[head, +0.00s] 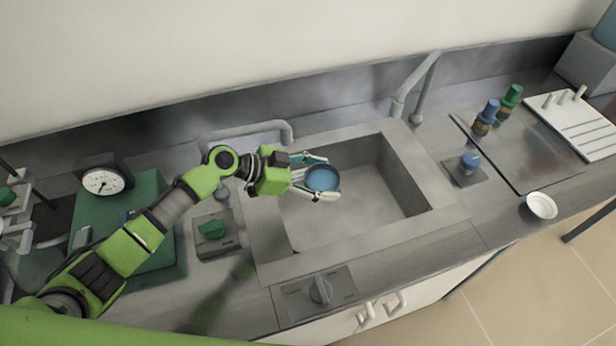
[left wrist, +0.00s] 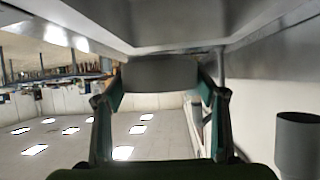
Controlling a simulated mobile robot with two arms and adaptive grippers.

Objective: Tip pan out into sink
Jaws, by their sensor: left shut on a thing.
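The pan (head: 322,179) is a small round blue dish. My left gripper (head: 318,178) is shut on it, one finger on each side, and holds it over the left part of the sink (head: 408,165). The pan's round face shows in the head view, but I cannot tell whether this is its inside or its underside. In the left wrist view the pan (left wrist: 160,73) is a dark grey shape between the fingers, and the room looks upside down, with ceiling lights low in the picture. Nothing loose can be made out in the sink. My right gripper is not in view.
A tap (head: 255,131) stands behind the sink's left side, and a taller tap (head: 420,85) behind its right corner. A white bowl (head: 541,205) stands at the counter's front edge. Blue and green bottles (head: 487,115) stand at the right. A dial gauge (head: 103,181) stands left.

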